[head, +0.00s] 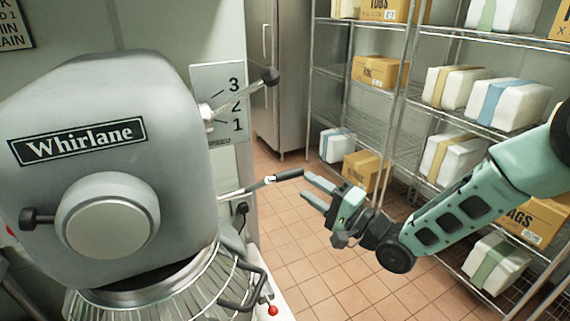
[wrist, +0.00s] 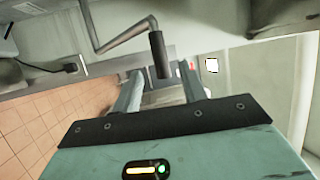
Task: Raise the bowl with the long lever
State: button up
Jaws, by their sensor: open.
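The mixer (head: 100,150), marked Whirlane, fills the left of the head view. A long bent metal lever (head: 240,189) with a black grip (head: 287,174) sticks out from its side, pointing right. My gripper (head: 306,188) is open and empty, its fingers pointing left at the grip's end. In the wrist view the black grip (wrist: 157,55) appears between the two fingers (wrist: 160,85); I cannot tell whether they touch it. The bowl cannot be made out below the wire guard (head: 205,285).
A red knob (head: 272,310) is low beside the mixer. Wire shelving (head: 400,110) with boxes and wrapped packages stands at the right, behind my arm. A steel cabinet (head: 277,75) stands at the back. The tiled floor (head: 300,260) between mixer and shelving is clear.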

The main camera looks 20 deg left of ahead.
aim_at(294, 177)
jog(key=p+x, duration=0.2)
jog(key=x, duration=0.6)
jog(key=shift+a, duration=0.35)
grip_shut()
